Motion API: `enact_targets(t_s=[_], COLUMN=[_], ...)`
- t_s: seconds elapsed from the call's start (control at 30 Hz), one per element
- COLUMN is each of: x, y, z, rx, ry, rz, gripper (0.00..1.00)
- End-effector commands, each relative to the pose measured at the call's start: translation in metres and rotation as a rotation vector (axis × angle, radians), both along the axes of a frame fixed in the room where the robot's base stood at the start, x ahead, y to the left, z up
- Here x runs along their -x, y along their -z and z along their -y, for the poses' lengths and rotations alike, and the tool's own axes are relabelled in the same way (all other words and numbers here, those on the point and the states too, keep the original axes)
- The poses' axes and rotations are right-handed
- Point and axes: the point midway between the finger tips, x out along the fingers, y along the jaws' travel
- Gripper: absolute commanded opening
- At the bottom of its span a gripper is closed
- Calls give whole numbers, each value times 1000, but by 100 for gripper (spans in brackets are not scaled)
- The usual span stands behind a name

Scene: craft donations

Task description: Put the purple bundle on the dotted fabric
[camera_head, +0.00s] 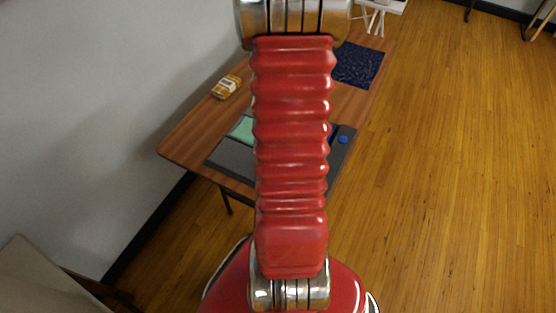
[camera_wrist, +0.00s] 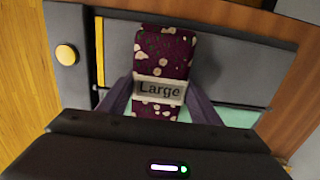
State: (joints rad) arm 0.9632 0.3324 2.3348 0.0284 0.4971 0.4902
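The purple bundle (camera_wrist: 165,50) is dark purple with pale spots and a pale band reading "Large". In the wrist view it sits upright between the two fingers of my gripper (camera_wrist: 161,80), which appear to press on its sides. A shadow falls on the grey surface beside it. In the head view my red arm hides the gripper and the bundle. The dotted fabric (camera_head: 358,64) is a dark blue square with small light specks, lying flat on the far right part of the table. My arm covers a little of its left side, and its visible surface is bare.
The wooden table (camera_head: 190,135) stands along a white wall. A grey mat (camera_head: 232,157) with a green piece (camera_head: 241,129) lies at its near end. A blue round thing (camera_head: 343,139) lies at the mat's right. A yellow packet (camera_head: 226,87) lies near the wall.

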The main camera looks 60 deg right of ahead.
Motion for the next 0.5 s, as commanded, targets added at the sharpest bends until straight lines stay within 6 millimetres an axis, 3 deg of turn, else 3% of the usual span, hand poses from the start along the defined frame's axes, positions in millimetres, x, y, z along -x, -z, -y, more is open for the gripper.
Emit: enact_targets(t_s=[0.23, 0.5], x=[1, 1], y=[1, 1], z=[-1, -1], rx=[-2, -4], ry=[0, 0], rz=[-2, -3], gripper=[75, 75])
